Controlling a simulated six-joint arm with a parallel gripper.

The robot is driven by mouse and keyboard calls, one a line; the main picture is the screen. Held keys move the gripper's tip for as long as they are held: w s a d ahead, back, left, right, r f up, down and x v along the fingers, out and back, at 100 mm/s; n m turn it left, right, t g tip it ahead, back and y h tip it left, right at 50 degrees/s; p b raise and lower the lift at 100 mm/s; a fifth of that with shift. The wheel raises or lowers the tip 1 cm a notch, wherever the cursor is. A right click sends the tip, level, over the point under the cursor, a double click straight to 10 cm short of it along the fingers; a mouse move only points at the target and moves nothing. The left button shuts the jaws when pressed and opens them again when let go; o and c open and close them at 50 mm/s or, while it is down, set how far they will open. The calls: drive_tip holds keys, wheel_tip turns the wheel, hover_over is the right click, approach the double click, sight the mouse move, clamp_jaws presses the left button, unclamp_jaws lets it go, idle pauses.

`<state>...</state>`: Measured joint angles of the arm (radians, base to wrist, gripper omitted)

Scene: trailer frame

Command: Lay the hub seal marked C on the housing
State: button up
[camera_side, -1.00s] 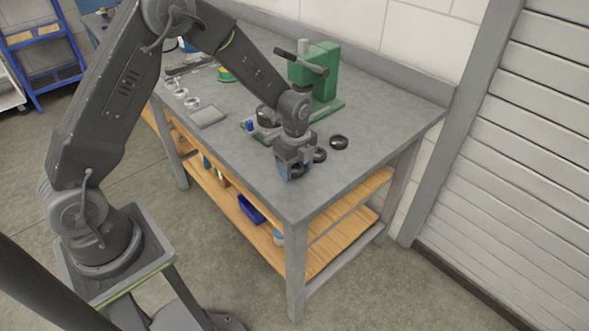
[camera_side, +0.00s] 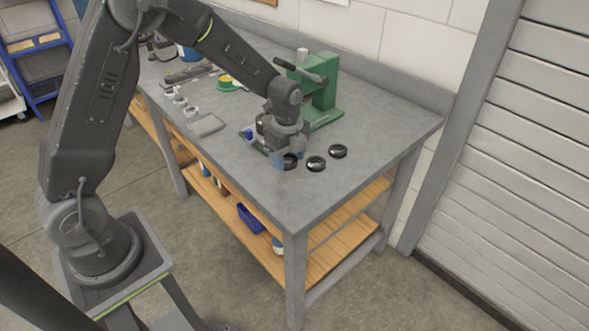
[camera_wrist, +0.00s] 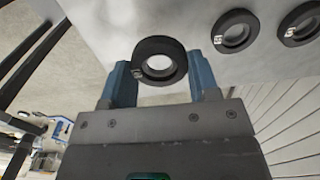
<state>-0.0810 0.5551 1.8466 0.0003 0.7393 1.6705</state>
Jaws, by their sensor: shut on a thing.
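My gripper (camera_wrist: 162,76) is shut on a black ring-shaped seal (camera_wrist: 155,44) with a small white mark, its letter too small to read. In the side view my gripper (camera_side: 284,161) holds this seal (camera_side: 291,163) just above the grey bench top. Two similar black seals, the nearer (camera_side: 316,168) and the farther (camera_side: 338,155), lie on the bench to its right. The wrist view shows these two seals, one nearer (camera_wrist: 218,28) and one at the edge (camera_wrist: 286,27), with white marks I cannot read. I cannot make out the housing; my wrist covers part of the bench.
A green press (camera_side: 322,90) stands behind my gripper. A flat grey tray (camera_side: 206,124) and several pale metal rings (camera_side: 191,112) lie to the left. The bench's front right is clear.

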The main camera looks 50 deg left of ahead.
drive_tip(key=s+a+r, duration=0.4)
drive_tip(key=a+r, duration=0.4)
drive_tip(key=shift+s+a, duration=0.25)
drive_tip(key=shift+a, duration=0.15)
drive_tip(key=shift+r, duration=0.1)
